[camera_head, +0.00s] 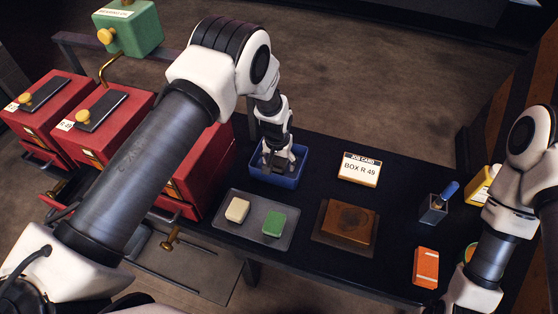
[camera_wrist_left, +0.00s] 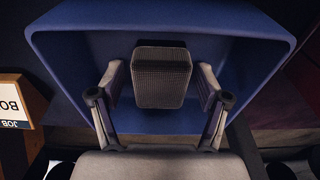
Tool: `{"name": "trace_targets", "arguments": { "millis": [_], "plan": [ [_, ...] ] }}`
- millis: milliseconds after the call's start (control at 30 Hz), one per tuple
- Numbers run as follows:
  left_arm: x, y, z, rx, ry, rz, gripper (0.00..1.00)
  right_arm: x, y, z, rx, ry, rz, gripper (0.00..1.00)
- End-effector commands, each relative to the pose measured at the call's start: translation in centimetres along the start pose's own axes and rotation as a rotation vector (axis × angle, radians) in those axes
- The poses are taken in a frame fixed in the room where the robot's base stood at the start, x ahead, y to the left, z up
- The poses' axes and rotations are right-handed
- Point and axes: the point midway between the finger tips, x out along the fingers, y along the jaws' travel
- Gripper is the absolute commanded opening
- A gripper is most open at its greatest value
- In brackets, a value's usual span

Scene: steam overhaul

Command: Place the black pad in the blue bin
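The black pad (camera_wrist_left: 162,77) is a dark ribbed block inside the blue bin (camera_wrist_left: 75,60), seen in the left wrist view. My left gripper (camera_wrist_left: 162,88) has one finger on each side of the pad, with narrow gaps showing between fingers and pad, so it looks open. In the head view my left gripper (camera_head: 278,158) reaches down into the blue bin (camera_head: 287,181), and its fingers mostly hide the pad. Whether the pad touches the bin floor is hard to tell. My right arm is at the right edge; its gripper is out of view.
A grey tray (camera_head: 254,236) holds a cream block (camera_head: 237,210) and a green block (camera_head: 273,224). A brown block (camera_head: 348,222), a job card (camera_head: 359,169), a grey holder (camera_head: 433,210) and an orange box (camera_head: 426,267) are on the table. Red boxes (camera_head: 110,127) stand left.

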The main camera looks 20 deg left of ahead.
Motion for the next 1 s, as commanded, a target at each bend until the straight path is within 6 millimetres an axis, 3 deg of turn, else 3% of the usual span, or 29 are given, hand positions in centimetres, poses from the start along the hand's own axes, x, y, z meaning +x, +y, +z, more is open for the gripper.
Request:
{"name": "trace_targets", "arguments": {
  "millis": [333, 733, 1000],
  "plan": [
    [-1.1, 0.0, -0.2, 0.001, 0.002, 0.000, 0.76, -0.2, 0.0, 0.0, 0.000, 0.001, 0.000, 0.40],
    [-10.4, 0.0, -0.1, 0.000, 0.004, -0.001, 0.76, 0.5, 0.0, 0.0, 0.000, 0.000, 0.000, 0.40],
    [-12.4, 0.0, 0.0, 0.001, 0.000, 0.000, 0.76, 0.6, 0.0, 0.0, 0.000, 0.000, 0.000, 0.40]
  ]
}}
